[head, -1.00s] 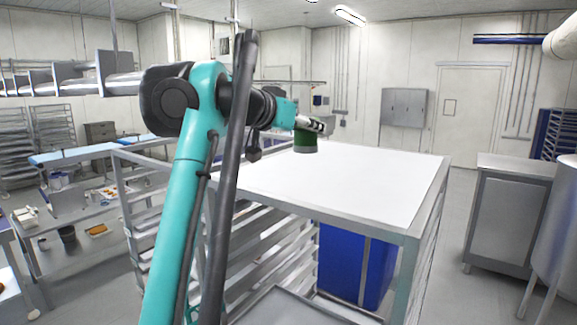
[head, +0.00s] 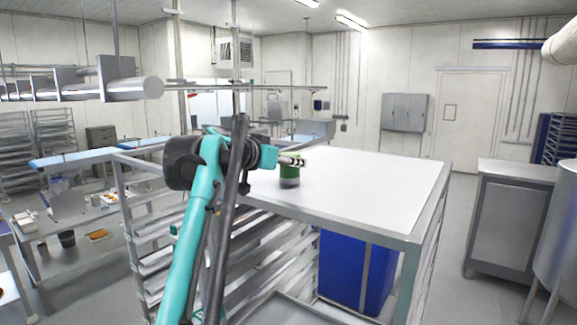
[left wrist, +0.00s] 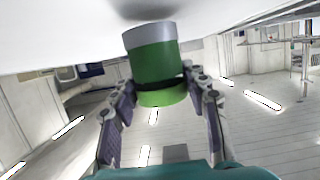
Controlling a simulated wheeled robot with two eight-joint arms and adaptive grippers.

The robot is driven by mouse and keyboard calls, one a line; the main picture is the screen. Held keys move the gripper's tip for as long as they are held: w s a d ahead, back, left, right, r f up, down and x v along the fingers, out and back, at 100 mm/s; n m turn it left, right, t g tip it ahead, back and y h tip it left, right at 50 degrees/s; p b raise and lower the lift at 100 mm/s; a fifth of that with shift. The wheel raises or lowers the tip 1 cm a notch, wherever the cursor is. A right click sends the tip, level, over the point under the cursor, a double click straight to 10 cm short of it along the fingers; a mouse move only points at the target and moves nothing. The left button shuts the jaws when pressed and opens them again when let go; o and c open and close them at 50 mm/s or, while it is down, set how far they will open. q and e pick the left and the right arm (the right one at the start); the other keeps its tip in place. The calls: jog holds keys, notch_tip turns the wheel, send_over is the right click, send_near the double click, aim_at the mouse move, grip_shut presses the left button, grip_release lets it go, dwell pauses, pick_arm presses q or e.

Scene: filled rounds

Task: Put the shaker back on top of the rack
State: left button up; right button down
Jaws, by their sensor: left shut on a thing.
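The shaker (head: 289,173) is a small green cylinder with a grey base. It is upright over the white top of the rack (head: 370,190), near the left part of that top. My left gripper (head: 297,162) is shut on it, with a finger on either side of its green body. The left wrist view is upside down and shows the shaker (left wrist: 152,55) between the fingers of the gripper (left wrist: 158,88). Its grey base is at or just above the white surface, beside a soft shadow; I cannot tell whether they touch. My right gripper is out of view.
The rest of the rack top is clear. Tray shelves fill the rack's left side, and a blue bin (head: 350,268) stands beneath the top. A metal cabinet (head: 505,220) stands to the right, across a strip of floor. A work table (head: 85,247) with small items is at left.

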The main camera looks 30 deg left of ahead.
pick_arm(q)
jog(key=shift+s+f, duration=0.1)
jog(key=shift+f, duration=0.35)
jog(key=shift+f, duration=0.1)
jog(key=o, duration=1.2)
jog(key=b+v, duration=0.1)
jog(key=v, duration=1.1)
